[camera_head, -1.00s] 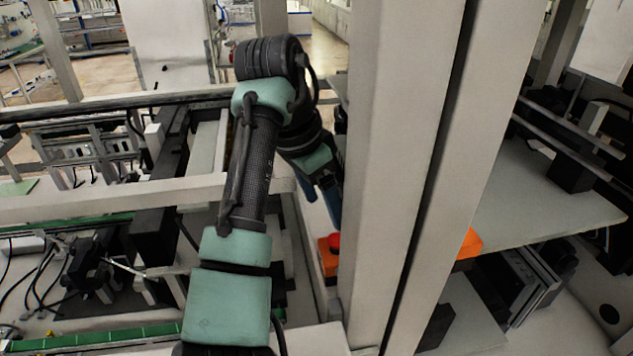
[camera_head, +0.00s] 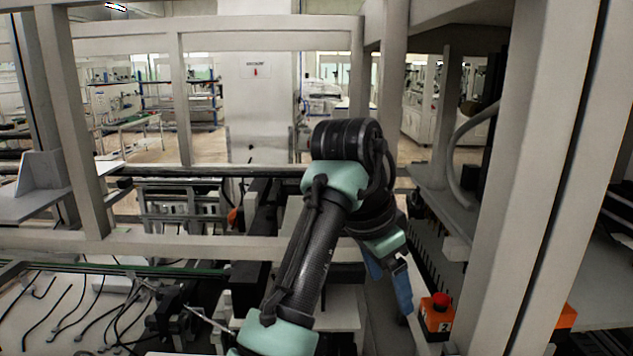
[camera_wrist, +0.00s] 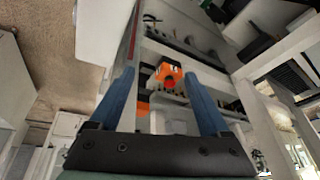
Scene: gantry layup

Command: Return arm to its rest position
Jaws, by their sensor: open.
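My arm reaches forward from the bottom of the head view, with a dark rounded elbow. My gripper (camera_head: 392,290) hangs beyond the elbow on the right, its blue fingers pointing down. In the wrist view, the two blue fingers of my gripper (camera_wrist: 158,76) stand well apart with nothing held between them. The fingertips are seen against an orange box with a red button (camera_wrist: 168,74), which lies beyond them. In the head view this orange box (camera_head: 437,322) sits just right of and below the fingers. I cannot tell the exact gap.
A thick pale upright post (camera_head: 535,180) stands right of my arm. A pale horizontal beam (camera_head: 150,247) crosses behind the arm. Black fixtures and loose cables (camera_head: 100,305) lie at lower left. Open floor shows behind the frame.

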